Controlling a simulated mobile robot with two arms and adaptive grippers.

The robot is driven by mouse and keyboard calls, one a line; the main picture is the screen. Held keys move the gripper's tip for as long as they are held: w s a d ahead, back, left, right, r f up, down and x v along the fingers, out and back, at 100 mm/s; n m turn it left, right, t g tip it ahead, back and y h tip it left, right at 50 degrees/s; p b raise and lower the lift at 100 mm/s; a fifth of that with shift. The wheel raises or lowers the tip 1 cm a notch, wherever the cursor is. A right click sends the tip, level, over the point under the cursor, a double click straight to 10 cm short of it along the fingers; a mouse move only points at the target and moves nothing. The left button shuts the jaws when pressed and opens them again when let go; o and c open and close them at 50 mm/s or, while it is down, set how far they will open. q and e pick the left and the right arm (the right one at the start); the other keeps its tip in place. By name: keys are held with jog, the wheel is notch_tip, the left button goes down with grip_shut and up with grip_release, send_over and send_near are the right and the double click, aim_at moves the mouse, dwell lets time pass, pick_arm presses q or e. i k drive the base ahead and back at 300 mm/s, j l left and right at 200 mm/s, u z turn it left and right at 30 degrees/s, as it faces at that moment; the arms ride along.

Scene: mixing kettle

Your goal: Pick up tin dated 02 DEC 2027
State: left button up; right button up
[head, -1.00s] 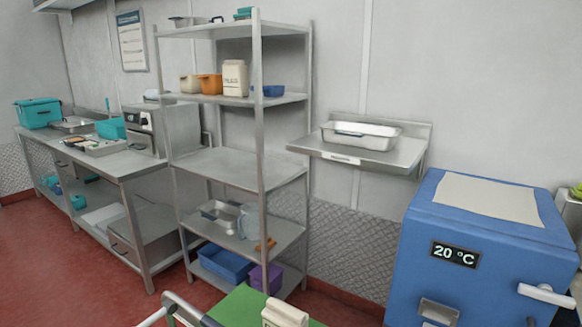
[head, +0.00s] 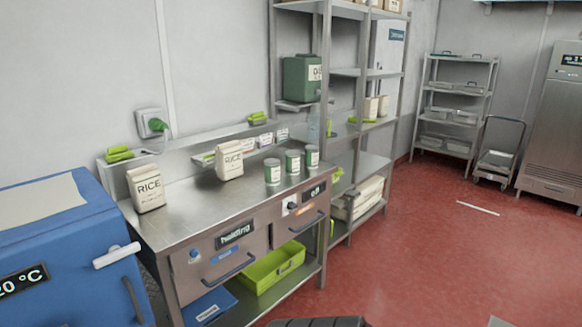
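Three green-and-white tins stand upright in a row on the steel counter (head: 200,205): a left tin (head: 272,172), a middle tin (head: 293,162) and a right tin (head: 312,156). They stand apart, near the counter's right end. Their labels are too small to read, so I cannot tell which bears 02 DEC 2027. Neither of my grippers shows clearly. A dark ribbed part at the bottom edge is cut off, and I cannot tell what it is.
Rice bags (head: 147,189) and (head: 229,160) stand on the counter, left of the tins. A blue cabinet (head: 75,245) adjoins at left. A tall shelf rack (head: 327,100) stands behind at right. A lime tray (head: 270,268) sits below. Red floor (head: 430,260) is open at right.

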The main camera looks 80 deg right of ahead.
aim_at(292, 155)
jog(key=k+l+z, duration=0.2)
jog(key=l, duration=0.75)
jog(key=k+l+z, duration=0.25)
jog(key=l, duration=0.7)
jog(key=l+z, duration=0.2)
jog(key=l, duration=0.7)
jog(key=i, duration=0.05)
